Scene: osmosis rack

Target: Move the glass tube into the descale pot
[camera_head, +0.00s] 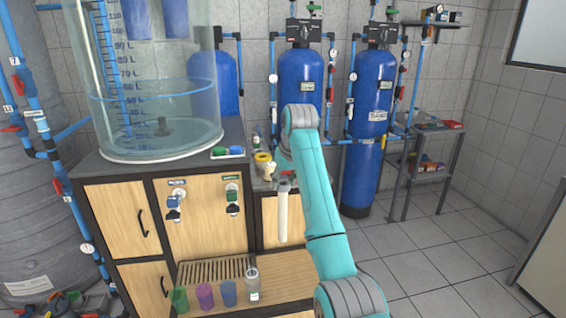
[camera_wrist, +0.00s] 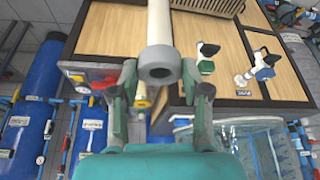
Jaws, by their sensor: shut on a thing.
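The glass tube (camera_head: 283,215) is a long, pale white cylinder with a grey collar at its top. It hangs about upright in front of the wooden cabinet in the head view. In the wrist view the tube (camera_wrist: 159,28) runs away from me, its grey ring end close to my fingers. My gripper (camera_wrist: 160,72) is shut on the tube near this collared end. Green, purple, blue and clear cups stand in a row at the cabinet's lower front; the clear one (camera_head: 253,285) has a pale label. I cannot tell which vessel is the descale pot.
A large clear graduated tank (camera_head: 155,90) stands on the cabinet (camera_head: 200,215). Two taps, blue (camera_head: 173,203) and green (camera_head: 232,197), stick out of its front. A slatted drain (camera_head: 215,270) lies behind the cups. Tall blue filter tanks (camera_head: 370,120) stand behind. Floor at right is clear.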

